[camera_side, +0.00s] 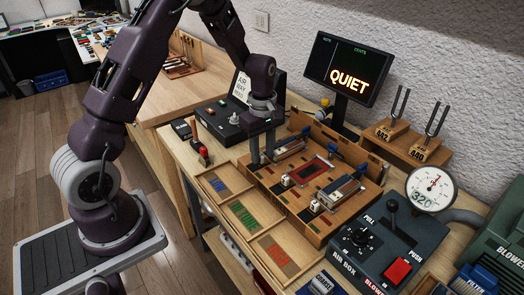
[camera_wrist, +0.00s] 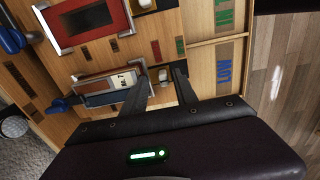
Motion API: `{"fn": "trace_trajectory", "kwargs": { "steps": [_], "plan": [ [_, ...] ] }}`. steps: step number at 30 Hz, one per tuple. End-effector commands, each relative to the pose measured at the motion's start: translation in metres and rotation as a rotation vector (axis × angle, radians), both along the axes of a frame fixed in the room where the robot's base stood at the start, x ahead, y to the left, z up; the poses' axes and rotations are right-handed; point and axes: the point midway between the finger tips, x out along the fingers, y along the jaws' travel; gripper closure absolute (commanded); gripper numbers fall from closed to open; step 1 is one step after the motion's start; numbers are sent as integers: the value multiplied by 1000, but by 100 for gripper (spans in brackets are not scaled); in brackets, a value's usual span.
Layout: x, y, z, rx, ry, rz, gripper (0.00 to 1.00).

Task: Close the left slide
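The left slide (camera_side: 290,148) is a metal-and-wood piece on the left of the wooden action board (camera_side: 262,187). It also shows in the wrist view (camera_wrist: 97,85), with a small plate that seems to read "NL.7" and a blue piece along one side. A pale knob (camera_wrist: 163,74) lies just beyond its end. My gripper (camera_side: 262,163) points down at the left of the board. In the wrist view its fingers (camera_wrist: 160,72) are apart, with the knob seen between the tips. Contact with the knob cannot be told. In the side view the fingers hide that spot.
A red-framed window (camera_side: 311,172) and a right slide (camera_side: 340,193) share the board, with white knobs (camera_side: 285,181) in front. Shallow trays (camera_side: 222,182) line the near edge. A "QUIET" screen (camera_side: 345,69) stands behind; an air box (camera_side: 375,245) is at right.

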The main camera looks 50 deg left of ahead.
Motion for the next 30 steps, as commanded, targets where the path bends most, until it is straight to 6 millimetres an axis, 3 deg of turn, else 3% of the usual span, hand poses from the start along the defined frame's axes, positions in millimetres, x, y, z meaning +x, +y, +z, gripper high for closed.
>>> {"fn": "trace_trajectory", "kwargs": {
  "steps": [6,16,27,29,30],
  "plan": [
    [0,0,4,1,1,0,65],
    [0,0,64,1,-1,-1,65],
    [-1,-1,73,0,-2,-7,65],
    [-5,-6,84,0,-18,-48,65],
    [-11,-12,99,0,-40,-105,65]
  ]
}}
